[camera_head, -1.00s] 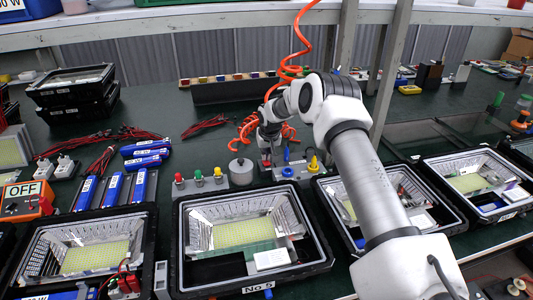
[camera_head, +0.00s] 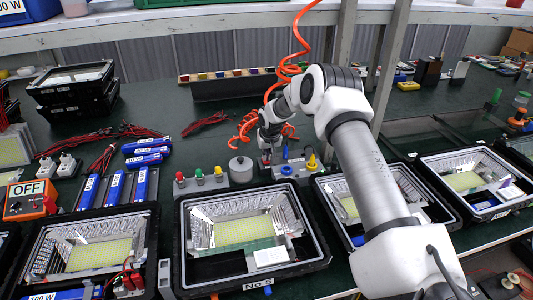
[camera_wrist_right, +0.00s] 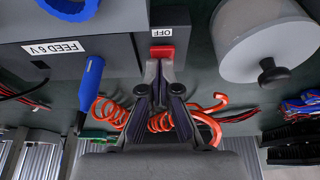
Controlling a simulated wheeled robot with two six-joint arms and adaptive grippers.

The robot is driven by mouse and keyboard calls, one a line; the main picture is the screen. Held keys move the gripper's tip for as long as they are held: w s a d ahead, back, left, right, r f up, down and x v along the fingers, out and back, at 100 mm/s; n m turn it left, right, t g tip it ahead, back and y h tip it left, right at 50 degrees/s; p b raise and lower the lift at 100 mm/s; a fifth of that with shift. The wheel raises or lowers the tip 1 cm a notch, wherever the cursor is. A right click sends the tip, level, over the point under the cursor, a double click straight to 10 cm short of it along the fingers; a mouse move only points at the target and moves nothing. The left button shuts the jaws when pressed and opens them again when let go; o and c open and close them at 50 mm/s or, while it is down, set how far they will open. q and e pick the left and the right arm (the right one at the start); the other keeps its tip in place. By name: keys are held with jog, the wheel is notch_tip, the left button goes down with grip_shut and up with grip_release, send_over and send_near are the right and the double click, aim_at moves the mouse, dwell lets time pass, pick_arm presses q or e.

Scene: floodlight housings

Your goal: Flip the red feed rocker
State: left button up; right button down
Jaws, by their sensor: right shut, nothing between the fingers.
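The red feed rocker (camera_wrist_right: 162,51) sits on a dark grey box beside a white "OFF" label (camera_wrist_right: 162,32), in the right wrist view. The box front carries a "FEED 6 V" label (camera_wrist_right: 43,49). My right gripper (camera_wrist_right: 160,68) is shut and empty, with its fingertips right at the rocker's near edge; I cannot tell whether they touch it. In the head view my right gripper (camera_head: 266,154) points down at the feed box (camera_head: 300,170), and the rocker is mostly hidden there. My left gripper is not in view.
A blue screwdriver-like handle (camera_wrist_right: 90,84) and a round grey weight with a black knob (camera_wrist_right: 272,75) flank the gripper. An orange coiled hose (camera_head: 247,126) lies behind it. Floodlight housings (camera_head: 327,254) line the front; the orange "OFF" box (camera_head: 30,199) stands left.

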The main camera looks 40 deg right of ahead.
jog(key=v, duration=1.2)
